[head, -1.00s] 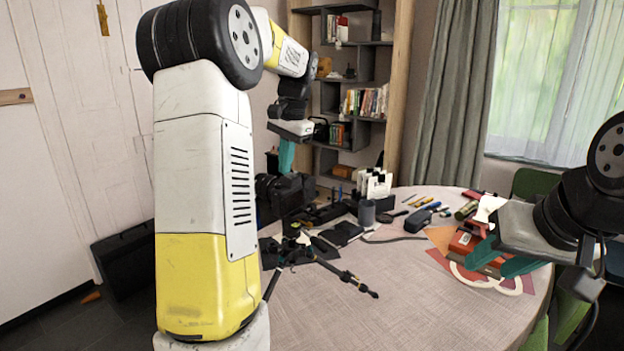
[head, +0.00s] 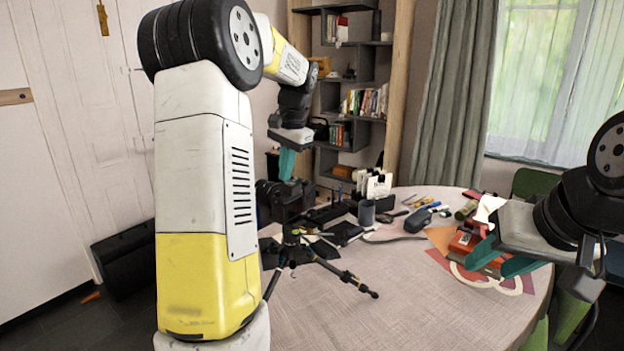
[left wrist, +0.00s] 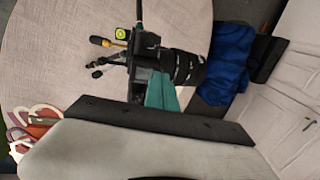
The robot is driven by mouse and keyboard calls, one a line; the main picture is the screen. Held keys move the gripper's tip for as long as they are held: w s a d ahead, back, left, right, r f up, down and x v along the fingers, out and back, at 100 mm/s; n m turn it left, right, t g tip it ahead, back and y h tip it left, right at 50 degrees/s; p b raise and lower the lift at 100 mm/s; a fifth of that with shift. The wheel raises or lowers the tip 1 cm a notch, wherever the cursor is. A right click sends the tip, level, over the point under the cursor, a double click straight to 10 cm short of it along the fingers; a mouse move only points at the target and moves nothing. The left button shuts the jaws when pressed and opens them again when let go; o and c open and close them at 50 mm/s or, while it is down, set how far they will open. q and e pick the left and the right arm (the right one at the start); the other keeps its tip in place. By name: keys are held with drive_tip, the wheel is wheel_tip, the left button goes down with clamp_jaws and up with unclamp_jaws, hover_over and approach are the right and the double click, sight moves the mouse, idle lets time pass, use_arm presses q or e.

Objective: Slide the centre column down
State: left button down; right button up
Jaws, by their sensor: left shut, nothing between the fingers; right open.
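The black tripod (head: 345,275) stands on the table with its legs spread. A black camera (head: 288,203) sits above the legs; the centre column is mostly hidden in the head view. In the left wrist view the camera (left wrist: 186,68) is beside a round green level and an orange-tipped part. My left gripper (head: 286,172) is shut and empty, its teal fingers pointing down at the camera's top. The fingers (left wrist: 162,95) look close against the camera; I cannot tell whether they touch. My right gripper (head: 502,264) is open and empty above the table's right side.
The round table (head: 400,300) is clear at the front. Black items, a grey cup (head: 366,212) and pens lie behind the tripod. A red box (head: 470,243) is near my right gripper. A blue cloth-like thing (left wrist: 228,62) shows beyond the camera.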

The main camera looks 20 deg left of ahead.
use_arm(q)
drive_tip(key=shift+f, duration=0.6)
drive_tip(key=shift+r, duration=3.05)
